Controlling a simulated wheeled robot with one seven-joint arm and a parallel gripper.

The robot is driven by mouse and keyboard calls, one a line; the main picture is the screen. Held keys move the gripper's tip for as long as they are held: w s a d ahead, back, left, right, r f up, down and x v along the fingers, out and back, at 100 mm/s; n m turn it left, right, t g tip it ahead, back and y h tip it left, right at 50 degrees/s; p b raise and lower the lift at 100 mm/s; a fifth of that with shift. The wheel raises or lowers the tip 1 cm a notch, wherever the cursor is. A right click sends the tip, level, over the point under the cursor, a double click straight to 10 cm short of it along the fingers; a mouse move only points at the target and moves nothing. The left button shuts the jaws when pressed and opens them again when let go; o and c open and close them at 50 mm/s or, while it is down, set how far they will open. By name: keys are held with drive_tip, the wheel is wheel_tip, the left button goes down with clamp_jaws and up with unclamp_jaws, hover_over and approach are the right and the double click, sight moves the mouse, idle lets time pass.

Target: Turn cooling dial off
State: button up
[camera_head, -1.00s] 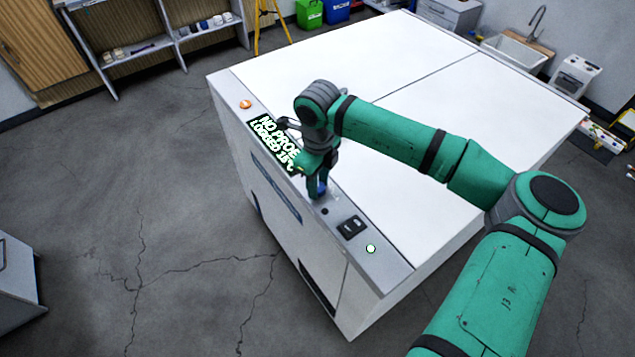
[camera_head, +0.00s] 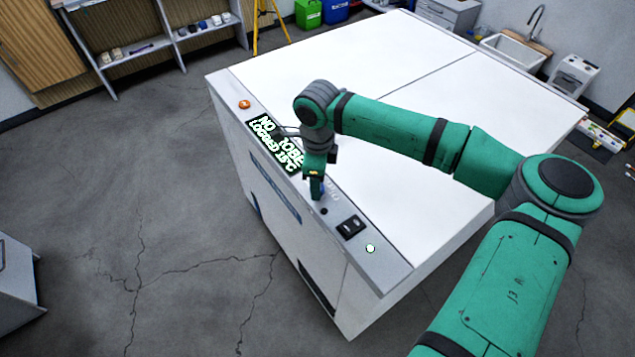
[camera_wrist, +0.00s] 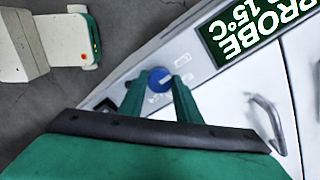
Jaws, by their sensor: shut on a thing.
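The blue cooling dial (camera_wrist: 160,79) sits on the grey control strip of the white machine (camera_head: 330,85). It has a pale pointer mark on its face. In the head view my gripper mostly hides it. My gripper (camera_wrist: 156,88) points down at the strip, with its two green fingers on either side of the dial, shut on it. In the head view my gripper (camera_head: 316,190) stands over the strip between the display and the black switch.
The display (camera_head: 272,143) shows a probe message and 15°C. A black rocker switch (camera_head: 351,227), a small green-white light (camera_head: 370,248) and an orange button (camera_head: 244,104) are on the same strip. A metal handle (camera_wrist: 268,122) rises near the dial.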

drive_tip(key=o, duration=1.1)
drive_tip(key=shift+c, duration=0.2)
wheel_tip(320, 180, up, 11)
drive_tip(key=shift+f, duration=0.1)
